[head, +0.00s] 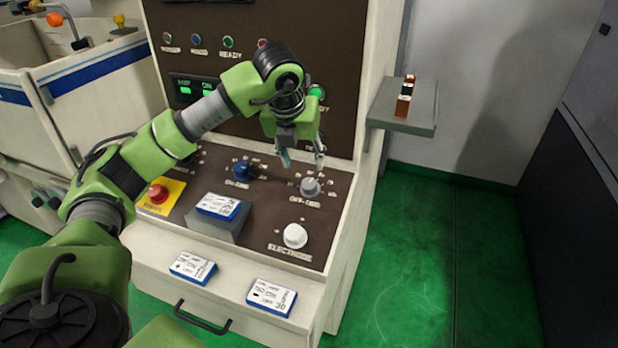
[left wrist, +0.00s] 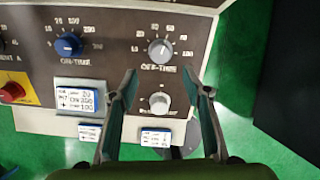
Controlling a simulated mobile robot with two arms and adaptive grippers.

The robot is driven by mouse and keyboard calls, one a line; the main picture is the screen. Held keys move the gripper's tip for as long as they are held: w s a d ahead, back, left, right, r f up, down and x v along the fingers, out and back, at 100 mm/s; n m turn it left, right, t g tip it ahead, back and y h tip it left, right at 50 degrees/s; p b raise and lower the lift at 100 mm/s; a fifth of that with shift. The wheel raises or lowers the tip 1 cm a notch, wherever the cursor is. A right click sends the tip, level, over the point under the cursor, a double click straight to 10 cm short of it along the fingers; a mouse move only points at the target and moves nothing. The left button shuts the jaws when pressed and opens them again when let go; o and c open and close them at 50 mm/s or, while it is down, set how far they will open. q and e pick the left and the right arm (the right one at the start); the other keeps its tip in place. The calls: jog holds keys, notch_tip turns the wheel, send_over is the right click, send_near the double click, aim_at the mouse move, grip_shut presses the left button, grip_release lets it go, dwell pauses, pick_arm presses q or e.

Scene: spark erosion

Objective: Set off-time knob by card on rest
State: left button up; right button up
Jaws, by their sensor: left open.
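The grey off-time knob (head: 310,187) is on the sloped brown panel, right of the blue on-time knob (head: 243,171). In the left wrist view the off-time knob (left wrist: 160,49) sits inside a ring of numbers; its exact setting is too small to tell. My right gripper is out of view.
A white electrode knob (head: 295,236) is in front of the off-time knob. A red button (head: 158,193) is at the left. Two more cards (head: 193,267) (head: 271,297) lie on the front ledge. A grey shelf (head: 427,106) holds a brown block (head: 405,96) at the right.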

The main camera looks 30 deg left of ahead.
aim_at(309, 183)
pick_arm(q)
jog(key=p+x, duration=0.3)
jog(key=x, duration=0.6)
jog(key=shift+w+f, duration=0.1)
jog(key=shift+f, duration=0.05)
jog(key=shift+w+f, duration=0.2)
jog(key=shift+f, duration=0.4)
jog(key=c, duration=1.1)
